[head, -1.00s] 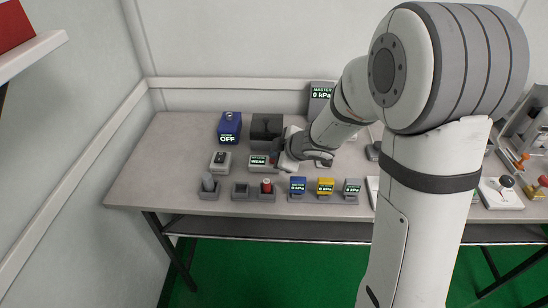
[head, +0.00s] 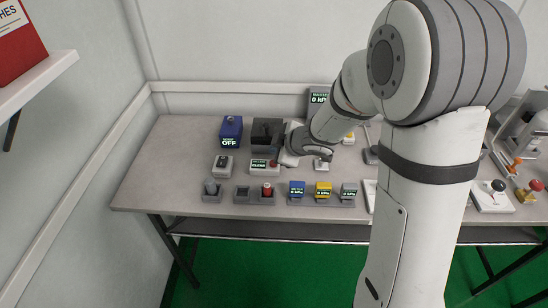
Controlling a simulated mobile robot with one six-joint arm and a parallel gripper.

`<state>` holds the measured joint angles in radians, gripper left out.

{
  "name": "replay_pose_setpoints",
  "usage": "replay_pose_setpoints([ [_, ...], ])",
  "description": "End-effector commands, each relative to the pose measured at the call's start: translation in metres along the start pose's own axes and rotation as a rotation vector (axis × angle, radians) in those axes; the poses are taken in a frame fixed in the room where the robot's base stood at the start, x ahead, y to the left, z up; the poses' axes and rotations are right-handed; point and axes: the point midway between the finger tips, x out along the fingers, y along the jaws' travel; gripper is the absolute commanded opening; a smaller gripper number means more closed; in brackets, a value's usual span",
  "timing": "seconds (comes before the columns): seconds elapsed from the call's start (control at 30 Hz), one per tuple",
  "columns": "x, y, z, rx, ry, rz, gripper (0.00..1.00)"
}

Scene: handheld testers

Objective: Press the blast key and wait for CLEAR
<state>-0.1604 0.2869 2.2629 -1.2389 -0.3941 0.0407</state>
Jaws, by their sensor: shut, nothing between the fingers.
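A small white unit (head: 261,167) with a lit green-on-dark display sits mid-table, left of centre in the head view. Its display text is small and blurred; it looks like CLEAR or a similar word. A red key (head: 273,163) shows at the unit's right end. My gripper (head: 278,151) is just above and behind the red key, shut and empty. Its fingertips look apart from the key, though the gap is hard to judge from this angle.
A blue box (head: 230,131) reading OFF and a dark grey box (head: 266,133) stand behind. In front are blue (head: 297,190), yellow (head: 323,190) and grey (head: 348,191) testers. A small switch box (head: 223,165) is left. The table's left end is clear.

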Motion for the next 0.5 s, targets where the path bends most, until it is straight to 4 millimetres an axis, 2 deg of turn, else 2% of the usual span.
replay_pose_setpoints([
  [0.03,-0.007,0.005,-0.005,0.0,0.0,0.0,0.0],
  [0.2,-0.018,0.013,-0.013,-0.001,0.0,-0.001,0.0],
  [0.5,-0.019,0.014,-0.014,-0.001,0.0,-0.001,0.0],
])
